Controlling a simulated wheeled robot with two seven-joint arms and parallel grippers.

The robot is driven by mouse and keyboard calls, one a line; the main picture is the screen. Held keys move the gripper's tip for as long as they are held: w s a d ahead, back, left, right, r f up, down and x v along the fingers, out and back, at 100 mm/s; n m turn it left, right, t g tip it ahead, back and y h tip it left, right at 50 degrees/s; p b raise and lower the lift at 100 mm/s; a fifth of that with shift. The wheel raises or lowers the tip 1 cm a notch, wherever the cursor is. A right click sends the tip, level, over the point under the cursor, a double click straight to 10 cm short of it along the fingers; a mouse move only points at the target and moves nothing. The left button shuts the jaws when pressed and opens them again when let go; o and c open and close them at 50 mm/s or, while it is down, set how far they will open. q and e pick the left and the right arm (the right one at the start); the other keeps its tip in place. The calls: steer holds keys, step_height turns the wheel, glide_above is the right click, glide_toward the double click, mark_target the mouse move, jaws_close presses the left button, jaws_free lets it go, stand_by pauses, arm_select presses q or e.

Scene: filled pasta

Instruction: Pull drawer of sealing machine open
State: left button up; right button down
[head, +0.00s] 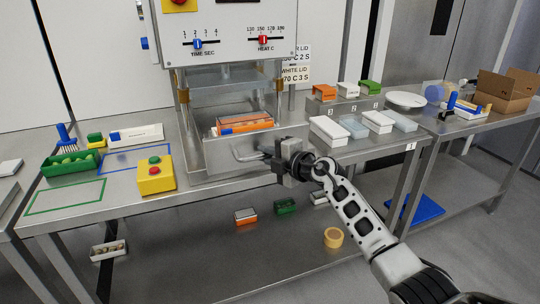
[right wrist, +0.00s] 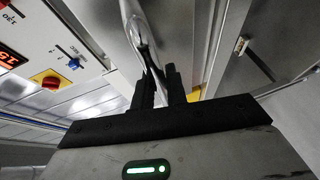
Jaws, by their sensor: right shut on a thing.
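The sealing machine (head: 228,38) stands at the back of the steel table, with time and heat sliders on its front. Its drawer (head: 218,157) is at the bottom, with a metal bar handle (head: 246,158) across the front. A tray with an orange edge (head: 243,124) sits in the drawer area. My right gripper (head: 277,161) is at the right part of the handle. In the right wrist view the fingers (right wrist: 158,85) are shut on the handle bar (right wrist: 138,38). How far the drawer is out is hard to tell. My left gripper is not in view.
A yellow button box (head: 155,175) and a green crate (head: 70,163) stand left of the machine. White and clear containers (head: 328,131) stand to the right. A lower shelf (head: 190,255) holds several small items. The table front before the drawer is clear.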

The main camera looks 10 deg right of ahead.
steer(key=c, duration=1.4)
jaws_free()
steer(key=p+v, duration=0.2)
steer(key=v, duration=1.4)
steer(key=shift+a, duration=0.15)
